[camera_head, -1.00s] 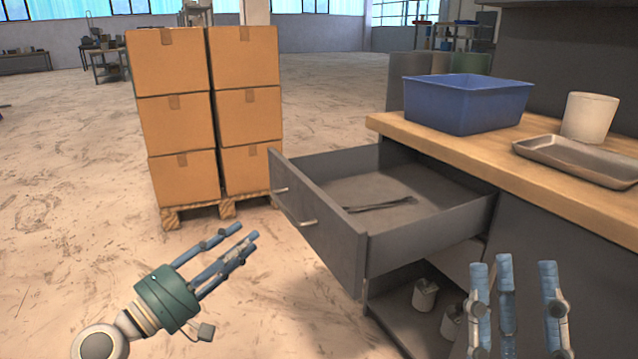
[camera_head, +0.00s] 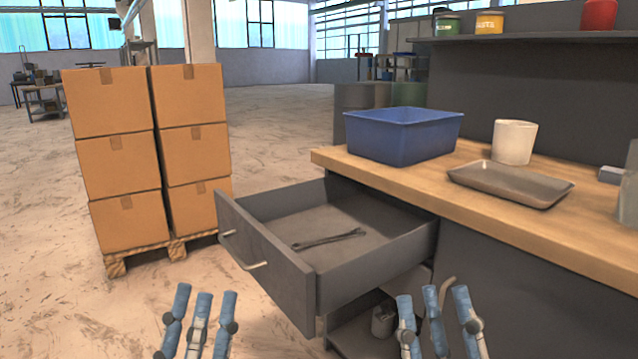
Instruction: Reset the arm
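My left gripper (camera_head: 203,298) points up at the bottom of the head view, over the floor and left of the open drawer. Its blue fingers are spread slightly apart with nothing between them. My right gripper (camera_head: 433,296) points up at the bottom, in front of the lower cabinet. Its blue fingers are spread apart and empty. The rest of both arms is below the picture edge. Neither gripper appears to touch anything.
The grey drawer (camera_head: 268,268) is pulled out, with a dark wrench (camera_head: 328,240) inside. The wooden worktop (camera_head: 330,157) carries a blue bin (camera_head: 405,137), a white cup (camera_head: 514,141) and a metal tray (camera_head: 511,184). Stacked boxes (camera_head: 117,160) stand on a pallet at left. Floor between is clear.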

